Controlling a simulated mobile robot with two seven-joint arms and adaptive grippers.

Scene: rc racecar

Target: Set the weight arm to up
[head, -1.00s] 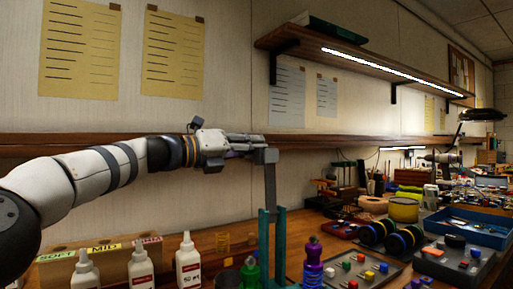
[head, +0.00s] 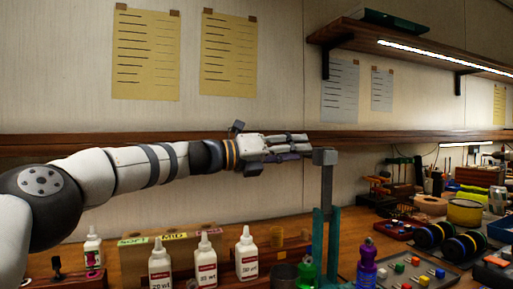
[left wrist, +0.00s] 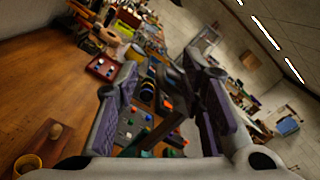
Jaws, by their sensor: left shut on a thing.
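The weight arm (head: 326,185) is a grey bar with a square grey block on its top end. It stands upright out of a teal stand (head: 319,235) on the bench. My left gripper (head: 309,146) reaches in level from the left, with its fingertips at the block's left side. It is shut on the weight arm, though the exact contact is hard to make out. In the left wrist view, the purple-padded fingers (left wrist: 168,112) stand on either side of a dark bar. My right gripper is not in view.
White bottles (head: 207,262) and a cardboard box with coloured labels (head: 152,240) stand below my left arm. A purple bottle (head: 367,265) and a parts tray (head: 408,272) are right of the stand. A wooden ledge (head: 420,138) runs along the wall.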

